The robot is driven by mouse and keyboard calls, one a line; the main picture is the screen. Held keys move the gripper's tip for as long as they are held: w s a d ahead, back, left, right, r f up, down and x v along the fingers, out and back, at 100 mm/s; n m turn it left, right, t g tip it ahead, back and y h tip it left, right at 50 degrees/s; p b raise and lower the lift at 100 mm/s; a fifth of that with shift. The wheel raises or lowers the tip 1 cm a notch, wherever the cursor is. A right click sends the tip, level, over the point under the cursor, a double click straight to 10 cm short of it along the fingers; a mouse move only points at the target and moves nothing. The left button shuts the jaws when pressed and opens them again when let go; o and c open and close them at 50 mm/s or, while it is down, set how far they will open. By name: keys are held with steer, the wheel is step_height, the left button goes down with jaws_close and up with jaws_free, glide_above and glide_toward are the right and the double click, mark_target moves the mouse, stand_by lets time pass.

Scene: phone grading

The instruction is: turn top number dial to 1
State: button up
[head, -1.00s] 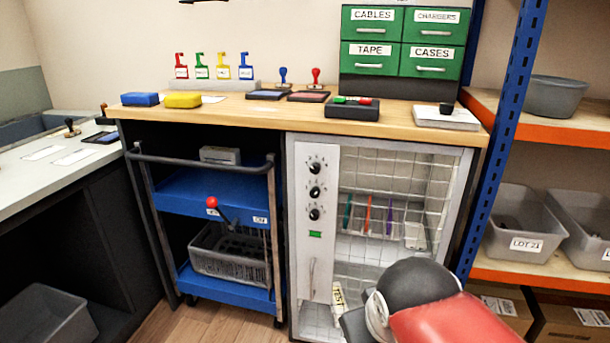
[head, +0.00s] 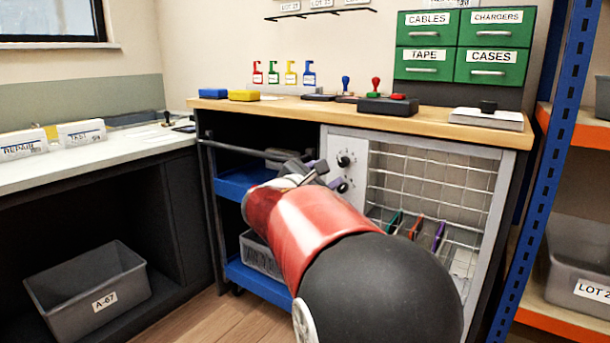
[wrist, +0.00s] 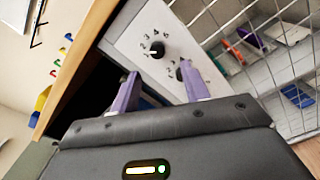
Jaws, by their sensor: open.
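The top number dial (head: 344,160) is a round black knob on the white control panel (head: 360,150) of the wire-front cabinet. It also shows in the wrist view (wrist: 156,49), with small digits around it; I cannot tell its setting. My gripper (head: 331,176) is in front of the panel, its purple fingers apart with nothing between them. In the wrist view my gripper (wrist: 160,70) has the top dial ahead, just beyond the fingertips and between their lines, apparently not touched. A second dial (wrist: 180,74) is partly hidden by the right finger. The lower panel is hidden by my arm.
The wooden counter (head: 440,125) overhangs the panel closely. A blue cart (head: 232,184) stands left of the panel. The wire mesh (head: 430,180) is at its right, with several coloured items low inside. A blue shelf post (head: 560,170) stands farther right.

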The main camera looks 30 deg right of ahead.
mark_target(342, 163)
steer(key=x, duration=0.7)
steer(key=shift+w+d+r, duration=0.2)
steer(key=shift+w+d, duration=0.1)
steer(key=shift+w, duration=0.05)
steer(key=c, duration=1)
